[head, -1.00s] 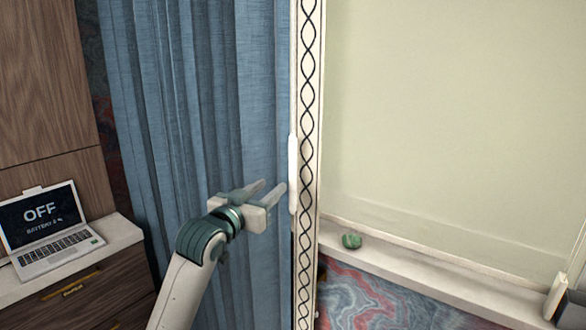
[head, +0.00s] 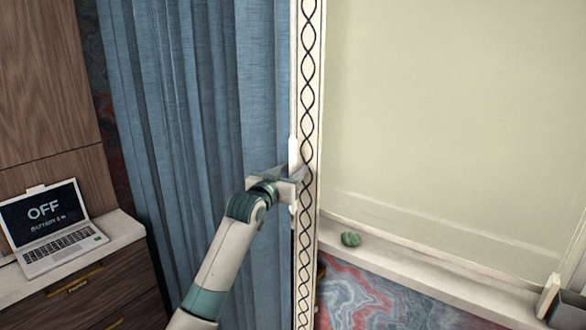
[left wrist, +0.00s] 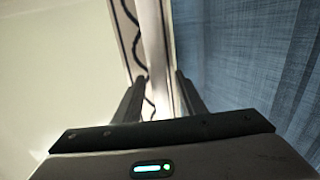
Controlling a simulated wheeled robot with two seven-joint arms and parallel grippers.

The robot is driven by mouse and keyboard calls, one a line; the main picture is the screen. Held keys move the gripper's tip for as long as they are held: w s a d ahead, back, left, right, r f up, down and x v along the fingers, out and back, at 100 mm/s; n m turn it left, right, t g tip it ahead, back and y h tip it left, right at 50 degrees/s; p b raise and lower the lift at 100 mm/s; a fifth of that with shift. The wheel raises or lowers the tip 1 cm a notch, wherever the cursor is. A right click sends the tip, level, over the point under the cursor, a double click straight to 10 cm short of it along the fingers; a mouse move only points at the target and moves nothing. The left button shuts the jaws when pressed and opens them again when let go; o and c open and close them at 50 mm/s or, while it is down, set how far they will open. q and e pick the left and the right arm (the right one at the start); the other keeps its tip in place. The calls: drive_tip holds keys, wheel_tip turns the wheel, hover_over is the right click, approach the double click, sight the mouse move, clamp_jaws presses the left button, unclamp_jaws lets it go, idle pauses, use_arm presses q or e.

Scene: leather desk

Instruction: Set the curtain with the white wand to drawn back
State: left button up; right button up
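The blue curtain (head: 180,120) hangs in folds left of a pale upright strip with a black wavy pattern (head: 308,90). The white wand (head: 293,150) stands upright at the curtain's right edge, beside this strip. My left gripper (head: 294,178) is at the wand and hides part of it. In the left wrist view the gripper's two dark fingers (left wrist: 160,95) are apart, with a bright white upright band, apparently the wand (left wrist: 155,45), between them. I cannot tell whether either finger touches it. The curtain fills the right of that view. My right gripper is not in view.
A laptop (head: 48,228) sits on a drawer cabinet (head: 85,290) at left. A pale panel (head: 450,120) fills the right, above a sill (head: 430,268) with a small green object (head: 350,239). The space in front of the panel looks clear.

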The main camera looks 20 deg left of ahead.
use_arm(q)
drive_tip(key=shift+w, duration=0.2)
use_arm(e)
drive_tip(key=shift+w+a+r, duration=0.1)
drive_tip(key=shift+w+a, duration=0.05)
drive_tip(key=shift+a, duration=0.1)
use_arm(q)
drive_tip(key=shift+c, duration=0.6)
clamp_jaws()
drive_tip(key=a, duration=0.2)
drive_tip(key=w+a, duration=0.1)
drive_tip(key=a, duration=0.1)
drive_tip(key=shift+w+a+r, duration=0.1)
drive_tip(key=shift+w, duration=0.1)
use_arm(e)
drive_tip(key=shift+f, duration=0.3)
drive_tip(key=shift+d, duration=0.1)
use_arm(q)
drive_tip(key=shift+c, duration=0.5)
unclamp_jaws()
drive_tip(key=shift+o, duration=1.1)
drive_tip(key=shift+w+a, duration=0.15)
drive_tip(key=shift+a, duration=0.05)
